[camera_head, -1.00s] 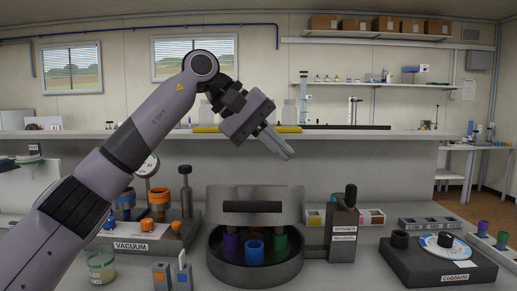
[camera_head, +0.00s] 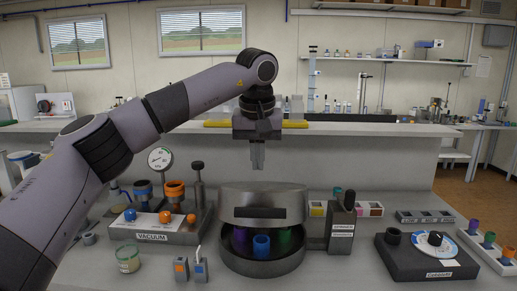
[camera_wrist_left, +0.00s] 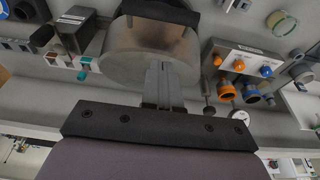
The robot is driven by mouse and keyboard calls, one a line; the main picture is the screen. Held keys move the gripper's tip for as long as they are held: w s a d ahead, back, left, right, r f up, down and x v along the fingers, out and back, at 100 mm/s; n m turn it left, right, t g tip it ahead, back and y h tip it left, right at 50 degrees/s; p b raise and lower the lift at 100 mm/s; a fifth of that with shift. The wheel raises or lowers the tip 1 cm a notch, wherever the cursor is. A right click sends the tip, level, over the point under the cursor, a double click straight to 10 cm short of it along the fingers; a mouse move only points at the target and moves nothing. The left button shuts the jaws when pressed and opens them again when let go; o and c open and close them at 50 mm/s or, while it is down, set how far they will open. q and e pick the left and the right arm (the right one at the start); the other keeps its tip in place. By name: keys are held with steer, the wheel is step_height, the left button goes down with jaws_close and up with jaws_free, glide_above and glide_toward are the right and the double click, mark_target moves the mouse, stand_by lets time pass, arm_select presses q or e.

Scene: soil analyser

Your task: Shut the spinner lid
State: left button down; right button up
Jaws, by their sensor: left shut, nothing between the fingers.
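The grey spinner lid (camera_head: 290,199) is raised and tilted over the back of the round spinner bowl (camera_head: 262,266). Its black handle bar (camera_head: 260,212) faces the front. Below it, purple, blue and green cups (camera_head: 262,246) show in the bowl. My left gripper (camera_head: 257,168) is shut and empty, pointing down just above and behind the lid's top edge. In the left wrist view, the shut fingers (camera_wrist_left: 159,68) overlap the lid's grey outer face (camera_wrist_left: 125,62); I cannot tell whether they touch it. The right gripper is not in view.
The spinner's control post (camera_head: 341,228) stands right of the bowl. The vacuum station (camera_head: 160,226) with orange and blue knobs is at left, with a glass jar (camera_head: 128,260) in front. A black cobblets base (camera_head: 408,262) is at right. A raised shelf (camera_head: 370,130) runs behind.

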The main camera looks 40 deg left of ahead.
arm_select(q)
glide_above(258, 195)
steer(key=s+d, duration=0.1)
steer(key=s, duration=0.1)
steer(key=s+d+x, duration=0.1)
steer(key=x, duration=0.4)
steer(key=shift+s+d+f, duration=0.15)
steer(key=shift+s+f, duration=0.1)
steer(key=shift+f, duration=0.3)
steer(key=shift+s+d+f, duration=0.2)
steer(key=shift+s+f, duration=0.05)
steer(key=shift+f, duration=0.3)
steer(key=shift+s+d+f, duration=0.15)
steer(key=shift+s+f, duration=0.1)
steer(key=shift+f, duration=0.3)
steer(key=shift+f, duration=0.15)
